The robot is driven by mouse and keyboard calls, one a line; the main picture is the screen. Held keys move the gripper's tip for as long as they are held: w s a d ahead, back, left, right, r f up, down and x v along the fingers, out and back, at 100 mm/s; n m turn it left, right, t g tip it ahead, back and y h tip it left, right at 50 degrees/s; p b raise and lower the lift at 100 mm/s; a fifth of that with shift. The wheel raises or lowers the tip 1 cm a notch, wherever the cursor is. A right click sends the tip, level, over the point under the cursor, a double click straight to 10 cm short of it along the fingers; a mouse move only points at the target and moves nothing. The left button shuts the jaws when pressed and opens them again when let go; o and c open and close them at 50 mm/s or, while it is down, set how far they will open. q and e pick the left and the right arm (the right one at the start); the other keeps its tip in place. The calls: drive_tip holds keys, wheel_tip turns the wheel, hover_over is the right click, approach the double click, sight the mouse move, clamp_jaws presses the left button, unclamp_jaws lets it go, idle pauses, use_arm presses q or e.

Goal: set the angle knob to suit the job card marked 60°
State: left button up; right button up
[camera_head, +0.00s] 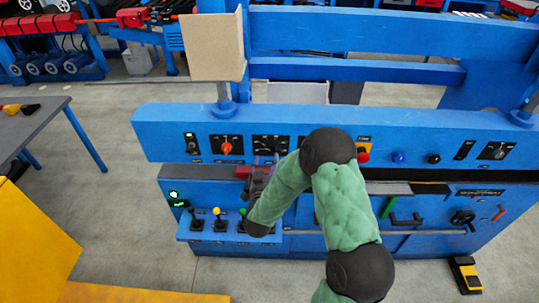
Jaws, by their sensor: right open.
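A blue machine panel (165,131) spans the view. A red-orange rotary knob (227,148) sits on its upper strip at the left. Another rotary knob (497,151) is at the far right of the strip. I cannot read which one is the angle knob, and no 60° marking is legible. My right gripper (262,172) is open, in front of the panel just below the dark dial plate, partly hidden by its own wrist. I cannot tell whether it touches anything. My left gripper is out of view.
A tan board (213,46) stands above the panel. Small levers with coloured tops (217,212) line a lower left shelf. Red, blue and black buttons (398,157) sit right of my arm. A grey table (45,125) is at the left, a pedal (466,274) on the floor.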

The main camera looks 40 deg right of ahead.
sight(270, 151)
drive_tip(key=shift+x, duration=2.65)
drive_tip(key=c, duration=1.2)
